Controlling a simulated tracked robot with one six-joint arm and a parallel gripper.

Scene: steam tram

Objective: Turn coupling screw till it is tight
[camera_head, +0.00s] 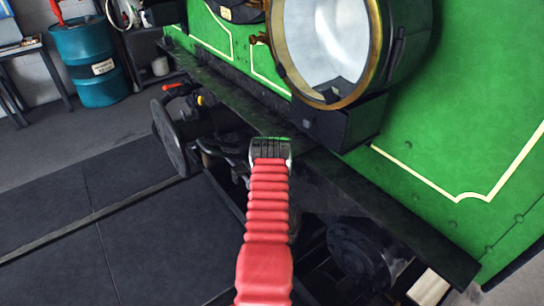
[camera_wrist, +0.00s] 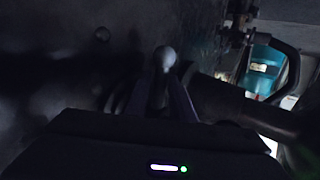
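In the wrist view, a small grey ball-ended handle (camera_wrist: 165,58) shows at the fingertips of my gripper (camera_wrist: 164,82). It looks like part of the coupling screw, but the rest of the screw is lost in the dark. The two fingers slant towards the ball from both sides. The picture is too dark to tell whether they touch it. In the head view, my red ribbed arm reaches down to the tram's dark front beam, and its grey end covers the coupling. The fingers are hidden there.
The green tram front (camera_head: 470,110) with a large brass-rimmed lamp (camera_head: 335,50) rises close beyond my arm. A round buffer (camera_head: 170,135) sticks out at left, another (camera_head: 362,255) at right. A blue drum (camera_head: 92,60) stands far left. The dark floor at left is clear.

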